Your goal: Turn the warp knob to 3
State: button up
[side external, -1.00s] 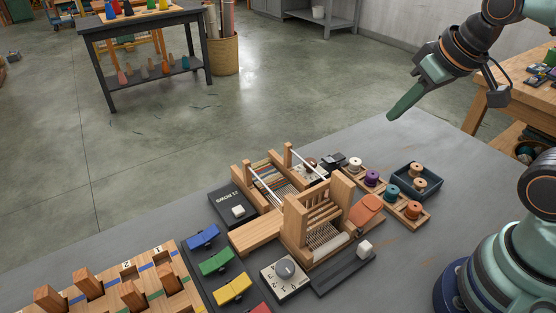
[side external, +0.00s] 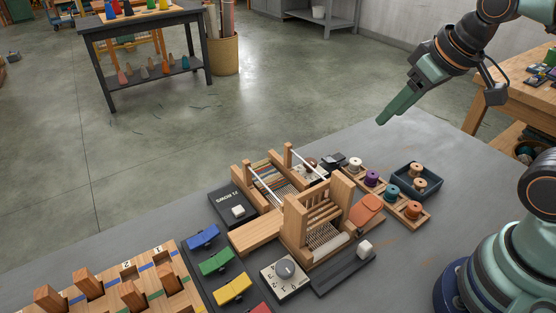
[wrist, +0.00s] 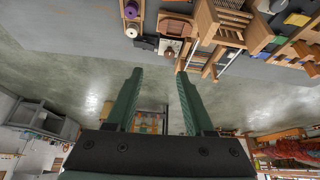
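My gripper (side external: 380,122) is high at the upper right in the side view, beyond the loom and far from the knob. In the wrist view my gripper (wrist: 158,75) has its two green fingers apart with nothing between them.
Blue, green and yellow pads (side external: 215,262) lie left of the knob. A dark slider track with a white block (side external: 365,247) lies to its right. Wooden spool trays (side external: 424,222) stand right of the loom.

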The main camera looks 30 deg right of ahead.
jog(key=shift+o, duration=0.7)
jog(key=w+a+f+n+g+y, duration=0.1)
jog(key=a+n+g, duration=0.1)
jog(key=a+n, duration=0.5)
jog(key=shift+w+a+f, duration=0.25)
jog(key=shift+a+f, duration=0.15)
jog(key=shift+a, duration=0.15)
jog(key=n+g+h, duration=0.1)
jog(key=n+g, duration=0.2)
jog(key=n, duration=1.2)
send_near(285, 266)
notch_tip(285, 266, down, 9)
jog(key=shift+w+r, duration=0.1)
jog(key=shift+r, duration=0.1)
grip_shut()
